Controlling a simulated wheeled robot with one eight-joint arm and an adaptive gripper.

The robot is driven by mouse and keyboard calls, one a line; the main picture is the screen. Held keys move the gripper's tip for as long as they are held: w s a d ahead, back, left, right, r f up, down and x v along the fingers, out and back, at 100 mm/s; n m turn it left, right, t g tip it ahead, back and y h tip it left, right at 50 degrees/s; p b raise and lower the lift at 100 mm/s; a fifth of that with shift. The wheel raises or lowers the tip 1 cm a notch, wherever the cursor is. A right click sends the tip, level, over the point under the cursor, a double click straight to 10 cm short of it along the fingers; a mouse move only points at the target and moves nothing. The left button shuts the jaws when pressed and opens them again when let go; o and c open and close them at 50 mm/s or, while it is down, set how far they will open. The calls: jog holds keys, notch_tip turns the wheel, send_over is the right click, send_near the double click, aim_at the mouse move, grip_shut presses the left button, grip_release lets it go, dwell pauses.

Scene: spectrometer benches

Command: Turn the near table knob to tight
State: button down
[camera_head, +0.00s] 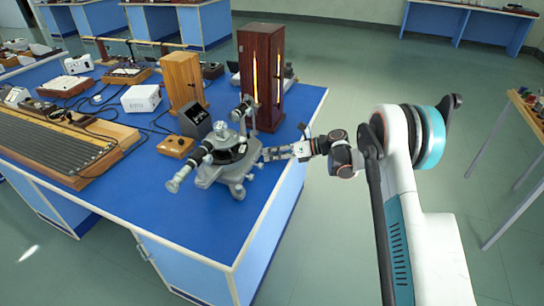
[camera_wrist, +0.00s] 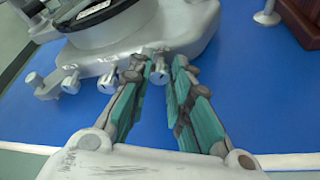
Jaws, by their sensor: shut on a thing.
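The grey spectrometer (camera_head: 228,158) stands on the blue bench top, with its round dark table above a grey base. In the wrist view its base (camera_wrist: 185,25) shows several small metal knobs along the near edge. One knob (camera_wrist: 70,83) is at the left and another (camera_wrist: 108,81) is nearer the middle, both free of my fingers. My gripper (camera_head: 268,155) reaches in from the right at the spectrometer's side. In the wrist view my gripper (camera_wrist: 167,66) has its teal fingers closed around a small metal knob (camera_wrist: 159,68), largely hidden between the tips. The small labels are unreadable.
A tall dark wooden lamp box (camera_head: 261,75) and a lighter wooden box (camera_head: 183,80) stand behind the spectrometer. A small orange-brown box (camera_head: 175,146) is to its left. The bare blue bench top (camera_head: 215,225) is clear in front.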

jog(key=m, duration=0.1)
jog(key=m+g+y+b, duration=0.1)
jog(key=m, duration=0.1)
jog(key=shift+w+d+f+g, duration=0.1)
jog(key=shift+w+f+g, duration=0.1)
jog(key=shift+f+g, duration=0.1)
jog(key=shift+m+g+y+b, duration=0.65)
jog(key=shift+m+y, duration=0.35)
jog(key=shift+m, duration=1)
jog(key=c, duration=1.5)
grip_release()
jog(key=shift+w, duration=0.1)
jog(key=shift+o, duration=0.2)
jog(key=d, duration=0.8)
jog(key=shift+r, duration=0.35)
jog(key=shift+w, duration=0.1)
